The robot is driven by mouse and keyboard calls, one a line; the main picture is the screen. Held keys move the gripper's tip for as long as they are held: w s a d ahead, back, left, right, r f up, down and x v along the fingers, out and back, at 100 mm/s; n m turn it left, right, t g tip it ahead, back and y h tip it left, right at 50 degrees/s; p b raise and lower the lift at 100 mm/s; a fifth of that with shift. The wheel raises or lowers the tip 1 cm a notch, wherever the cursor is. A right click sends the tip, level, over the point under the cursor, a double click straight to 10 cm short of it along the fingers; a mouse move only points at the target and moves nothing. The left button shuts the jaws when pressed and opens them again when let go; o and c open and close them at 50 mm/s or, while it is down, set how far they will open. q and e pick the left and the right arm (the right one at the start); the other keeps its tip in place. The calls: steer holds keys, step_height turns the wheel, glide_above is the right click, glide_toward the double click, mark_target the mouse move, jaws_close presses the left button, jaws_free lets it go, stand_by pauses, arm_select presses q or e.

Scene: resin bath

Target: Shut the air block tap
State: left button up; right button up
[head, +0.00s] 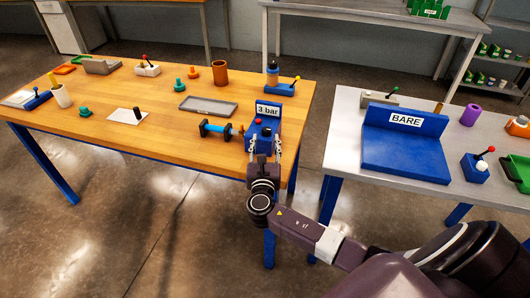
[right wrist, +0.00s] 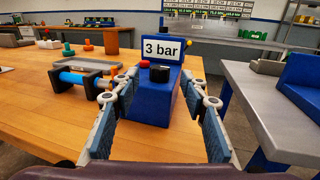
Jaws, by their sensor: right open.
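The blue air block (head: 263,146) stands at the right end of the wooden table, with a white "3 bar" sign on its raised back. In the right wrist view the block (right wrist: 150,106) has a black round knob (right wrist: 160,73) on top and a small red ball (right wrist: 144,64) at its left. I cannot tell how the tap is turned. My right gripper (head: 264,147) is open, its fingers on either side of the block. In the wrist view the fingers of the right gripper (right wrist: 160,82) flank the block and knob, holding nothing. My left gripper is not in view.
A blue cylinder with black ends (head: 214,130) lies close left of the block, beside a grey tray (head: 208,106). A blue block with a yellow-tipped lever (head: 281,89) stands behind. Across a gap at right, a grey table bears a blue "BARE" stand (head: 402,152).

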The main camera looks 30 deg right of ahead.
steer(key=v, duration=0.5)
steer(key=shift+s+a, duration=0.1)
steer(key=shift+s, duration=0.05)
